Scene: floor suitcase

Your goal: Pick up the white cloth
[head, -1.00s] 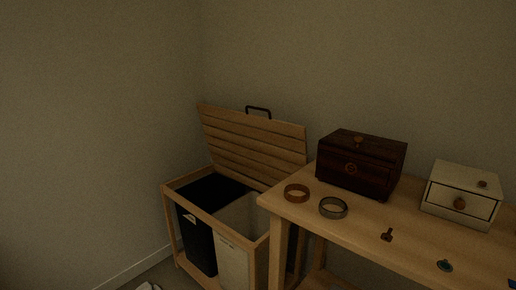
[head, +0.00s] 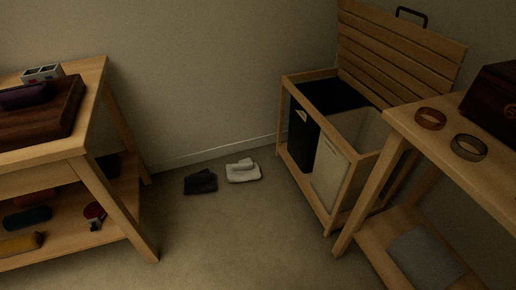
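The white cloth (head: 243,171) lies crumpled on the floor near the back wall, in the middle of the head view. A dark cloth (head: 201,182) lies on the floor just left of it, with a small gap between them. Neither of my grippers shows in the head view, so I cannot see whether they are open or shut.
A wooden hamper (head: 335,187) with its slatted lid raised and dark and white bins stands to the right. A table (head: 396,119) with two rings is at the right edge. A shelved table (head: 92,150) stands left. Floor (head: 240,235) between is clear.

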